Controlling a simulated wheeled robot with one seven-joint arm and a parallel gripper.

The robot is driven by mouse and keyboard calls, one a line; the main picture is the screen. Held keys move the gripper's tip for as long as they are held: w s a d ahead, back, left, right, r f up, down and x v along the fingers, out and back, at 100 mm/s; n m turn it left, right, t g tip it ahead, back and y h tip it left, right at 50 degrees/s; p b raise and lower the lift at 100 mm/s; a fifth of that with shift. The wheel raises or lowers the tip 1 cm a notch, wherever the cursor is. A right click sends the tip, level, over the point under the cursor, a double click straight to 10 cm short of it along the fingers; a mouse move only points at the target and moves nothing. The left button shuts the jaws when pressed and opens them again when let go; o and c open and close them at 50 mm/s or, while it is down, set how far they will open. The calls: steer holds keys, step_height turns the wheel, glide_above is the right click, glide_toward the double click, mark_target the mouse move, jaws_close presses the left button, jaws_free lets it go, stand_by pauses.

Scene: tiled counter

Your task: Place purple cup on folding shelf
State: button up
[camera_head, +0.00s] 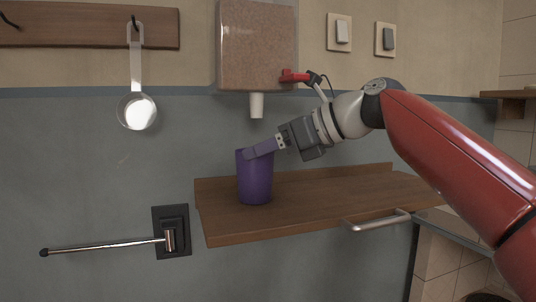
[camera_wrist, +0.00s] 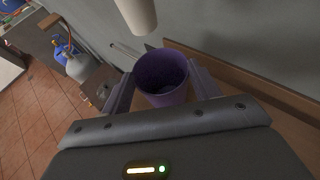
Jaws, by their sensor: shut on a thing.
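The purple cup (camera_head: 255,180) is upright at the left part of the wooden folding shelf (camera_head: 325,200). Its base appears to touch the shelf top in the head view. My gripper (camera_head: 262,148) reaches in from the right and is shut on the cup near its rim. In the wrist view the cup (camera_wrist: 161,78) is between the two fingers (camera_wrist: 162,88), its open top facing the camera and its inside looking empty. The shelf (camera_wrist: 250,85) shows behind and to the right of the cup. The cup's lower part is hidden in the wrist view.
A dispenser (camera_head: 257,50) with a white spout (camera_head: 257,105) hangs on the wall above the cup. A ladle (camera_head: 136,108) hangs at the left. A metal lever (camera_head: 110,246) sticks out from the wall below left. The shelf's right part is clear.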

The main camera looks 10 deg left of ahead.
steer(key=o, duration=1.3)
steer(key=shift+f, duration=0.1)
steer(key=v, duration=1.2)
steer(key=shift+s, duration=0.1)
